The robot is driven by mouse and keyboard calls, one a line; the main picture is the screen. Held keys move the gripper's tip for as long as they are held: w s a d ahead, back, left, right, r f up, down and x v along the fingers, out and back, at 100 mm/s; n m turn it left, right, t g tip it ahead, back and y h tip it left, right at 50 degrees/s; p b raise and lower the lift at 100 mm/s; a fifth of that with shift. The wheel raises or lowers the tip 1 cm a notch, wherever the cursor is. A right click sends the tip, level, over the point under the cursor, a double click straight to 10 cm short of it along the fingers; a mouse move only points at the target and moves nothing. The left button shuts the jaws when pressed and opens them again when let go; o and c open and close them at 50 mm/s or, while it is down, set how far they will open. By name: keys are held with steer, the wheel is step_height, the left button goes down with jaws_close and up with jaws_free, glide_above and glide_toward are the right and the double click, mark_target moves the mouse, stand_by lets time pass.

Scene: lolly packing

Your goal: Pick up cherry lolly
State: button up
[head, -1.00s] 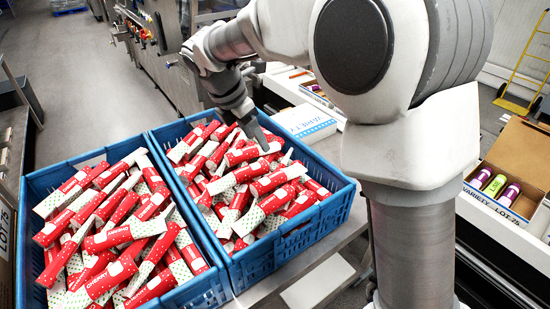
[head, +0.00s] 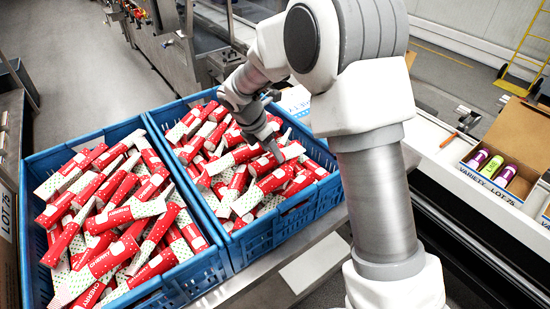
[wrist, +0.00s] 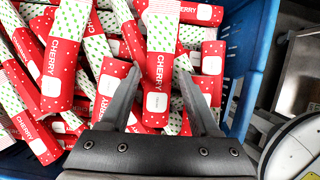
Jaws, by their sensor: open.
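Cherry lollies in red wrappers with white dots and green-spotted pale ends fill the right blue crate (head: 290,225) and the left blue crate (head: 190,283) in heaps. My gripper (head: 275,152) points down into the right crate, low over its heap near the right side. In the wrist view my gripper (wrist: 157,70) is open, with one cherry lolly (wrist: 158,62) lying lengthwise between its fingers. Other lollies lie close around both fingers. Whether the fingers touch any lolly cannot be told.
The blue crate wall (wrist: 255,65) rises close to the right of my gripper. An open cardboard box marked VARIETY (head: 490,188) with purple and green lollies stands at the right. A metal machine (head: 170,50) stands behind the crates.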

steer(key=shift+x, duration=1.3)
jaws_close()
steer(key=shift+r, duration=0.1)
